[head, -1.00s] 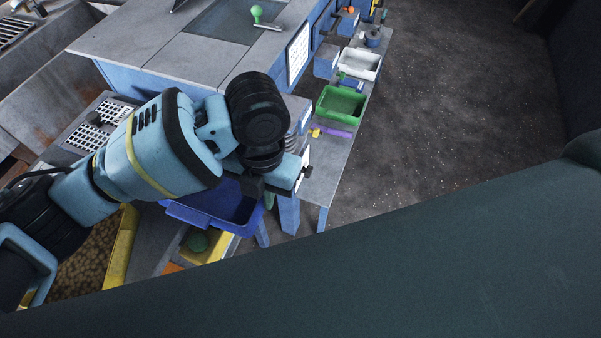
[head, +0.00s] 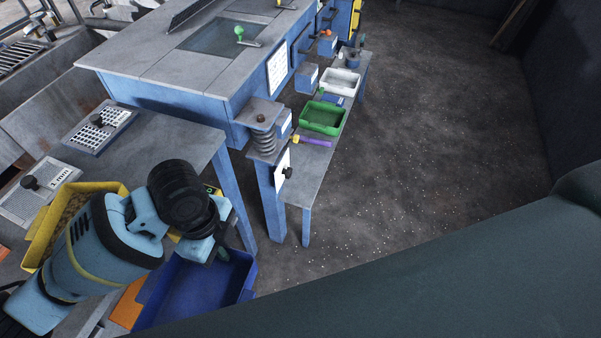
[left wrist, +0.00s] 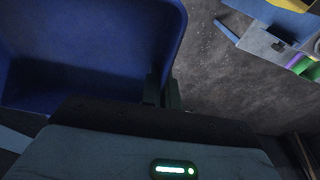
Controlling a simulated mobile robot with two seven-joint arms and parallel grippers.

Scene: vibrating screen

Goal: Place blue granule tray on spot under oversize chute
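The blue tray (head: 198,290) is low in the head view, off the table's front edge, and looks empty. It also fills the upper left of the left wrist view (left wrist: 90,55). My left gripper (head: 216,250) is shut on the tray's rim. In the left wrist view its fingers (left wrist: 161,90) pinch the tray's right wall. The tray's lower part is cut off or hidden in the head view. My right gripper is not in view. I cannot tell which chute is the oversize one.
A low grey shelf (head: 306,172) beside the blue-framed machine (head: 215,95) holds a green tray (head: 323,118), a white tray (head: 341,81) and a purple-and-yellow item (head: 310,140). A yellow bin (head: 50,215) and sieve plates (head: 98,126) are on the left table. The floor at right is open.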

